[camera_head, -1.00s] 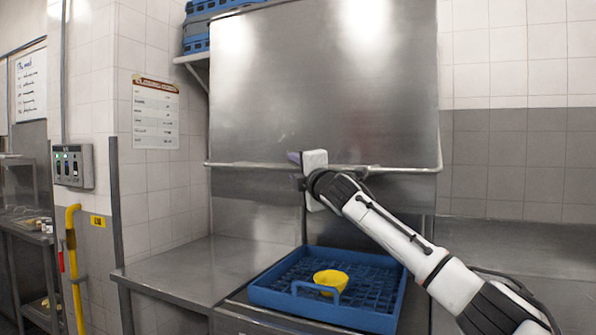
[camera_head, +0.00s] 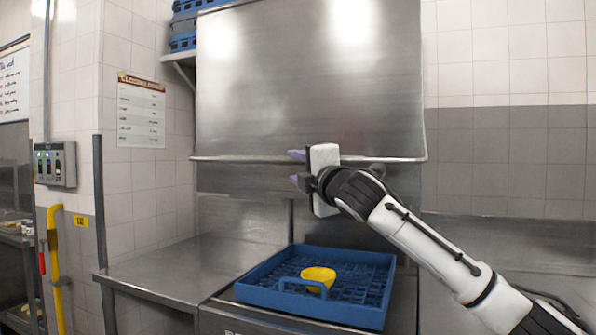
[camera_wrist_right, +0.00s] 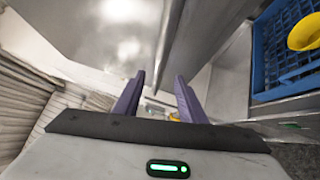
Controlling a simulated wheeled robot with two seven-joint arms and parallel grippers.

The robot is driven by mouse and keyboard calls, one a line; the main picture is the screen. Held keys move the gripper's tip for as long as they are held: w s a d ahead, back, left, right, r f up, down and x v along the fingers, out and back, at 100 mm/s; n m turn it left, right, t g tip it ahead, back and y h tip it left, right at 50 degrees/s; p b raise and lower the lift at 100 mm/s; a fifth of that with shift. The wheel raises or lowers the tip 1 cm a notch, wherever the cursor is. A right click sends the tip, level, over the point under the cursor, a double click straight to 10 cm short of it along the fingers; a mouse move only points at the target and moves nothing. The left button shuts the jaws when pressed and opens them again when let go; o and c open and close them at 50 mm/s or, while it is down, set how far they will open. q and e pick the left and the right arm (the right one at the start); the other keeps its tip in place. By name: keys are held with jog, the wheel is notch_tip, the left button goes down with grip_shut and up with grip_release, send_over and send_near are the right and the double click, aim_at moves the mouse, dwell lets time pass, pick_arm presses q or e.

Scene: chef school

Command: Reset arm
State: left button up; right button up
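My right gripper (camera_head: 297,170) is in front of the steel dishwasher hood, near the horizontal bar along its lower edge. In the right wrist view its two purple fingers (camera_wrist_right: 158,98) stand apart with nothing between them. In the head view the fingers point left and sit above a blue rack. My right arm comes in from the lower right. My left gripper is not in view.
The steel hood (camera_head: 310,85) is raised above the blue dish rack (camera_head: 350,311), which holds a yellow bowl (camera_head: 319,275). A bare steel counter (camera_head: 190,272) lies to the left. A yellow pipe (camera_head: 55,265) and a control box (camera_head: 55,164) are on the left wall.

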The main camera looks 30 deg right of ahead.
dwell(0.4)
jog(key=w+a+f+g+y, duration=0.15)
jog(key=a+f, duration=0.35)
jog(key=f, duration=0.5)
jog(key=w+a+f+g+y, duration=0.15)
jog(key=a+f, duration=0.35)
jog(key=f, duration=0.5)
jog(key=s+a+f+m+g+y, duration=0.1)
jog(key=s+a+f, duration=0.15)
jog(key=f, duration=0.55)
jog(key=s+a+f+m+g+y, duration=0.1)
jog(key=s+a+f+m, duration=0.15)
jog(key=f, duration=0.45)
jog(key=s+a+f+m+y, duration=0.1)
jog(key=s+a+f, duration=0.15)
jog(key=f, duration=0.55)
jog(key=s+a+f+m+g, duration=0.2)
jog(key=s+a+f, duration=0.2)
jog(key=s+f, duration=0.45)
jog(key=s+f+m+g, duration=0.2)
jog(key=s+f+m, duration=0.3)
jog(key=s+f, duration=0.5)
jog(key=s+f+m+g+h, duration=0.1)
jog(key=s+f+m, duration=0.3)
jog(key=s+f, duration=0.7)
jog(key=s, duration=0.7)
jog(key=shift+d+m+g, duration=0.3)
jog(key=shift+m+g, duration=0.05)
jog(key=shift+g, duration=0.05)
